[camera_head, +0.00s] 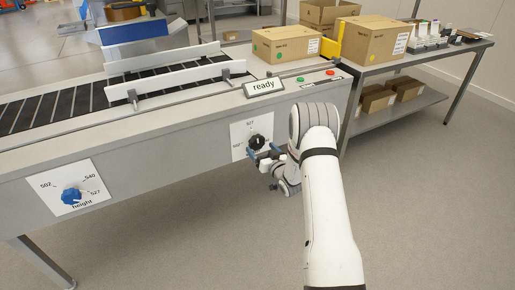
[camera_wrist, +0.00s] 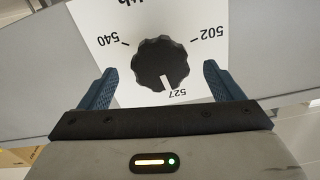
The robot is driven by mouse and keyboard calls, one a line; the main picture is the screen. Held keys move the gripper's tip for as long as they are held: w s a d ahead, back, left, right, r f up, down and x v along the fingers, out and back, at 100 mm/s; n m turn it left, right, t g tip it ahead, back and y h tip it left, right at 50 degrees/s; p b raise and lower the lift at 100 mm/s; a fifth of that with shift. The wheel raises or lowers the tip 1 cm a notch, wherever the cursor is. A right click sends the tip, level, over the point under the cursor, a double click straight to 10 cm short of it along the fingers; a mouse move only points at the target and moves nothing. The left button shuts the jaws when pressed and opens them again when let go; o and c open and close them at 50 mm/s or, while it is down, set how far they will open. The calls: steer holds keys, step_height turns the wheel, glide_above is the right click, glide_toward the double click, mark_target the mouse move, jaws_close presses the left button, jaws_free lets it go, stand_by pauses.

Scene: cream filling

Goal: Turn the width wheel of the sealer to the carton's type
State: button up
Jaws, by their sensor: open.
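The width wheel is a black scalloped knob (camera_head: 257,142) on a white dial plate on the sealer's side. In the wrist view the wheel (camera_wrist: 158,62) appears upside down among the marks 540, 527 and 502, and its white pointer is at 527. My gripper (camera_head: 263,151) is open in front of the wheel. In the wrist view its blue fingers (camera_wrist: 159,73) stand on either side of the wheel, apart from it. A brown carton (camera_head: 285,44) with a green dot sits at the right end of the sealer's conveyor; its print is too small to read.
A blue height wheel (camera_head: 71,196) sits on another dial plate at the left. A sign (camera_head: 263,87) reads "ready", near a green and a red button (camera_head: 330,72). A side table at the right holds another carton (camera_head: 374,40). The floor in front is clear.

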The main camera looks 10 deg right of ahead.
mark_target(258, 145)
steer(key=shift+x, duration=1.55)
steer(key=shift+c, duration=0.5)
steer(key=c, duration=0.9)
steer(key=shift+a, duration=0.1)
steer(key=shift+b, duration=0.35)
